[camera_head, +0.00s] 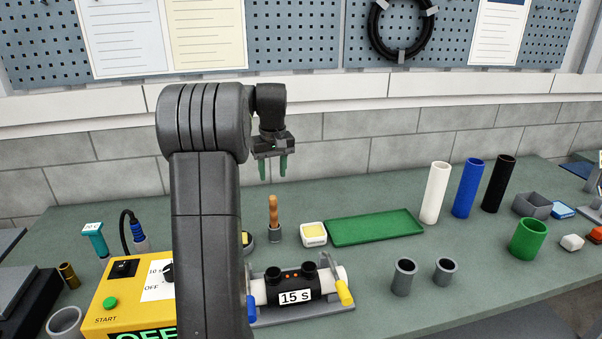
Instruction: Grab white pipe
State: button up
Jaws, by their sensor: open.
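A tall white pipe (435,193) stands upright on the green-grey bench, right of the green tray. It is the leftmost of three upright tubes. Another white pipe (340,274) shows at the ends of a black clamp marked "15 S", lying flat near the front. My gripper (273,169) is open and empty. It points down in the air above the back of the bench, well to the left of the upright white pipe and apart from it. My arm hides part of the bench at the left.
A blue pipe (467,188) and a black pipe (498,184) stand close right of the white one. A green tray (373,228) lies left of it. Grey cups (404,277) stand in front. A yellow control box (128,295) is front left. A wall (345,146) runs behind.

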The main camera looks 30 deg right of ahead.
aim_at(439, 172)
jog(key=z, duration=2.05)
